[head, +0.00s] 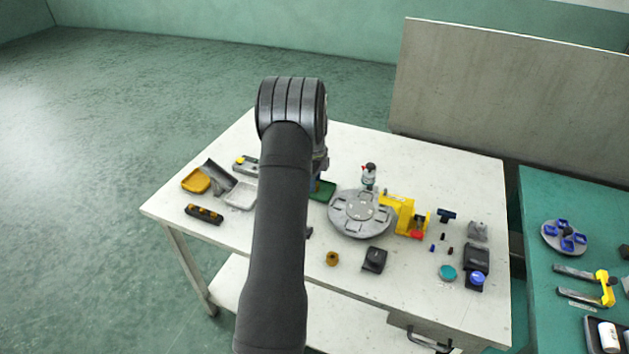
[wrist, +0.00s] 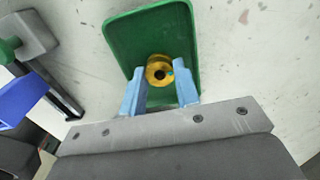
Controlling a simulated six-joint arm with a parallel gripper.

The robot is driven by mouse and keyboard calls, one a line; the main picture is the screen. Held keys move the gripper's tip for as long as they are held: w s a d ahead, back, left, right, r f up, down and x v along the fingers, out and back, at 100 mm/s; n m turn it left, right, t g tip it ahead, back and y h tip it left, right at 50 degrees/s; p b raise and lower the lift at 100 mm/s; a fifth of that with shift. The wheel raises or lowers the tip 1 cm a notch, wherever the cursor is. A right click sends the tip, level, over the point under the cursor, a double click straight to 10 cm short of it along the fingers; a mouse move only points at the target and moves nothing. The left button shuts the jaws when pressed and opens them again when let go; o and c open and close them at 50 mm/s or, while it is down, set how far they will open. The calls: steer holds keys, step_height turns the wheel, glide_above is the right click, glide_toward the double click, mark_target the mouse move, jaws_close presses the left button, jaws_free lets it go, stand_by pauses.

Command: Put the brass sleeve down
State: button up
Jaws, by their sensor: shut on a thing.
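The brass sleeve (wrist: 158,67) is a short gold-coloured ring with a dark bore, seen end-on in the wrist view. My gripper (wrist: 160,78) is shut on it, with one pale blue finger on each side. Behind the sleeve is a green tray (wrist: 118,32) with rounded corners. I cannot tell whether the sleeve touches the tray floor or hangs just above it. In the head view my arm hides the sleeve and most of the gripper; part of the green tray (head: 325,192) shows beside it.
A grey round fixture (head: 345,222) with slots stands right of the green tray, by a yellow bracket (head: 398,206). A brass-coloured cylinder (head: 333,258) and a black block (head: 374,260) lie nearer the front. Yellow (head: 195,181) and pale (head: 241,196) trays are at left.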

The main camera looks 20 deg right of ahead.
steer(key=shift+f, duration=0.1)
steer(key=o, duration=0.9)
steer(key=shift+c, duration=0.2)
step_height(320, 180, up, 12)
steer(key=shift+f, duration=4.05)
steer(key=shift+f, duration=0.1)
